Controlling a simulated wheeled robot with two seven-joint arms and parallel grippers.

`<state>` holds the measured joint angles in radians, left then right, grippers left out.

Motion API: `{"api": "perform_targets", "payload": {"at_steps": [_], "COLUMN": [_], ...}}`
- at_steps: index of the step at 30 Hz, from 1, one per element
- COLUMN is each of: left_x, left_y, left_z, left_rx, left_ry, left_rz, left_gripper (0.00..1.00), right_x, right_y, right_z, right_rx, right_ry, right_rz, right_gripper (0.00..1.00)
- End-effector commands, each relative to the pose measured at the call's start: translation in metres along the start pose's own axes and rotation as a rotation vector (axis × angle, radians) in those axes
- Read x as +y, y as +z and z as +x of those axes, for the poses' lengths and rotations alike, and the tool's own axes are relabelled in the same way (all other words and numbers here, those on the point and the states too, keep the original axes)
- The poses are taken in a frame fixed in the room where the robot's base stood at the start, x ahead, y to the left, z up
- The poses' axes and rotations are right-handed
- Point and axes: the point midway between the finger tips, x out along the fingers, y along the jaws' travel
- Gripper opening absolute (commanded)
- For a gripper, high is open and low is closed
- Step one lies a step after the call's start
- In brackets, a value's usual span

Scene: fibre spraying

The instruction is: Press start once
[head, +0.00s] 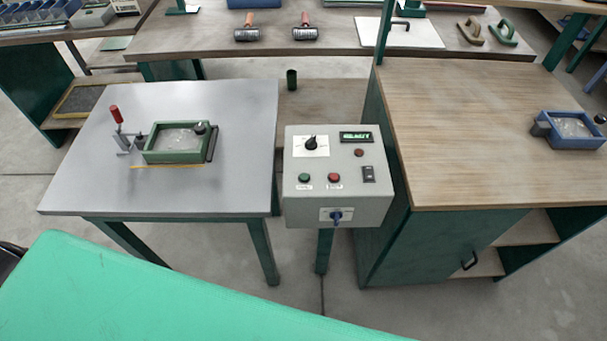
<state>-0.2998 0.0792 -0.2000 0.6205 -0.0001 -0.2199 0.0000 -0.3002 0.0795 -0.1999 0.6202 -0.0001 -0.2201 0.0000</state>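A grey control box (295,211) stands on a post between two tables. On its sloped face are a green button (304,178) at the left and a red button (334,178) to its right, with labels too small to read. Above them are a black rotary knob (311,143) on a white plate, a lit green display (356,137) and a small dark red lamp (359,153). A black switch (368,173) sits at the lower right, and a blue key-like knob (336,216) is on the front edge. Neither of my grippers is in view.
A grey table (235,120) at left holds a green tray (178,156) and a red-handled clamp (118,118). A wooden cabinet (460,130) at right holds a blue tray (570,128). A green surface (170,295) fills the lower left foreground.

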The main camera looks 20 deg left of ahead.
Motion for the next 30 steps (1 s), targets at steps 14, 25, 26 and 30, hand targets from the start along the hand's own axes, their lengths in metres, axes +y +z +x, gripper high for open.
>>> {"api": "perform_targets", "payload": {"at_steps": [14, 25, 26, 30], "left_x": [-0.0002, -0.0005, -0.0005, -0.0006], "left_y": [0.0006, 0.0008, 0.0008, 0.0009], "left_z": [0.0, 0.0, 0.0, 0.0], "left_rx": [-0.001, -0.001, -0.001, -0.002], "left_ry": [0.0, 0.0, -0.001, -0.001], "left_rz": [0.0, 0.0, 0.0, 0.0], "left_gripper": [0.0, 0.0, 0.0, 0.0], "right_x": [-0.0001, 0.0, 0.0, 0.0], "right_y": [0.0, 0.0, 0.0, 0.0], "right_z": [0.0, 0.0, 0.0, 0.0], "right_rx": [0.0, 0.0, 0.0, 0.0], "right_ry": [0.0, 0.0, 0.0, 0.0], "right_rz": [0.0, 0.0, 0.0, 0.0], "right_gripper": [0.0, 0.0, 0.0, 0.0]}}
